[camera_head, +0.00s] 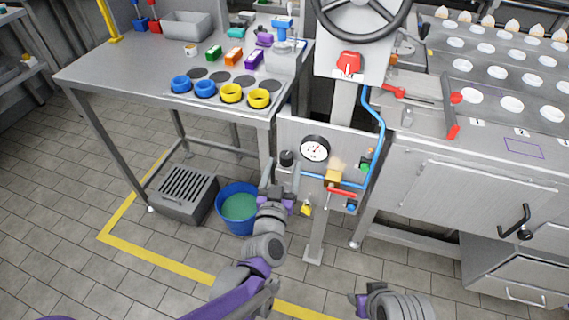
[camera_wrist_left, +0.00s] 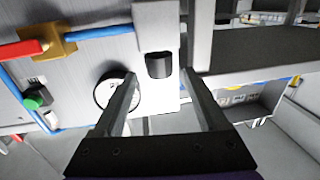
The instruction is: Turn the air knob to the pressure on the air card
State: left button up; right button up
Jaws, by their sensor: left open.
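The black air knob (camera_head: 287,158) sits on the light panel (camera_head: 342,137) below the valve wheel, just left of the round white-faced gauge (camera_head: 315,150). My left gripper (camera_head: 283,177) is open just below the knob, fingers pointing towards it. In the left wrist view the knob (camera_wrist_left: 159,65) shows between the open fingertips (camera_wrist_left: 160,78), and the gauge (camera_wrist_left: 112,92) is partly behind one finger. I cannot tell whether the fingers touch the knob. I cannot make out an air card or the gauge reading. My right arm's end (camera_head: 362,303) is low in the head view; its fingers are unclear.
A blue air hose (camera_head: 380,130), brass valve (camera_head: 333,177) and red lever (camera_head: 341,193) lie right of the gauge. A yellow padlock (camera_head: 306,209) hangs below. A blue bucket (camera_head: 238,210) and grey crate (camera_head: 185,193) stand on the floor to the left.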

pick_arm(q)
jog(key=shift+w+d, duration=0.15)
jog(key=shift+w, duration=0.8)
jog(key=shift+c, duration=0.2)
grip_shut()
